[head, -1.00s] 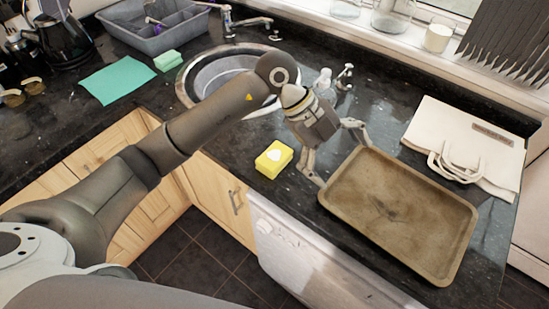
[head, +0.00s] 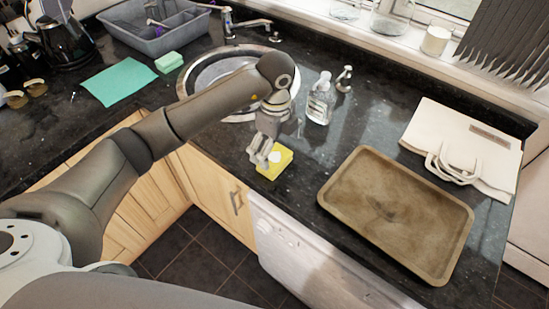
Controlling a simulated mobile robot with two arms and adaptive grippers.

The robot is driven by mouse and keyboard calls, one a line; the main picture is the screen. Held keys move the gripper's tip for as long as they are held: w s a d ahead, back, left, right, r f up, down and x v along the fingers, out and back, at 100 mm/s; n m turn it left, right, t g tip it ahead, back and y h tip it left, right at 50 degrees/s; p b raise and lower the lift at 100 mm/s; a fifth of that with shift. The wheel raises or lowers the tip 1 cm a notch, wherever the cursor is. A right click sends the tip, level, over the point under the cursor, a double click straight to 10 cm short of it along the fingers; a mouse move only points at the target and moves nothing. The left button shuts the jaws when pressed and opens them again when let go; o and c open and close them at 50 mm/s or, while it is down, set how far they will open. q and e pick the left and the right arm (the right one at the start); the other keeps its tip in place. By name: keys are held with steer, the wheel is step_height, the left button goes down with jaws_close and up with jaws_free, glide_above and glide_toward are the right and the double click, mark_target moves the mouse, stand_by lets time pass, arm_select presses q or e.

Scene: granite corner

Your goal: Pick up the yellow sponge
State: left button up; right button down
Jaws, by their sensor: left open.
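The yellow sponge (head: 281,166) lies on the dark granite counter near its front edge, between the sink and the brown tray. It has a pale patch on top. My left gripper (head: 266,161) is open and reaches down at the sponge's left and far side. Its fingers cover part of the sponge in the picture. I cannot tell whether they touch it. My right gripper is not in view.
The brown tray (head: 345,200) lies right of the sponge. A soap bottle (head: 320,98) stands behind it, by the round sink (head: 187,92). A green sponge (head: 169,62), teal cloth (head: 119,80) and grey dish rack (head: 160,40) are at left. A cream bag (head: 465,140) lies at right.

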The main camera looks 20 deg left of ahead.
mark_target(275, 157)
arm_select(q)
step_height(275, 157, down, 4)
steer(key=shift+s+a+r+p, duration=0.1)
steer(key=shift+a+r+p, duration=0.1)
steer(key=shift+p, duration=0.6)
steer(key=shift+f, duration=0.5)
steer(key=shift+d, duration=0.1)
steer(key=c, duration=0.9)
steer(key=shift+r, duration=0.1)
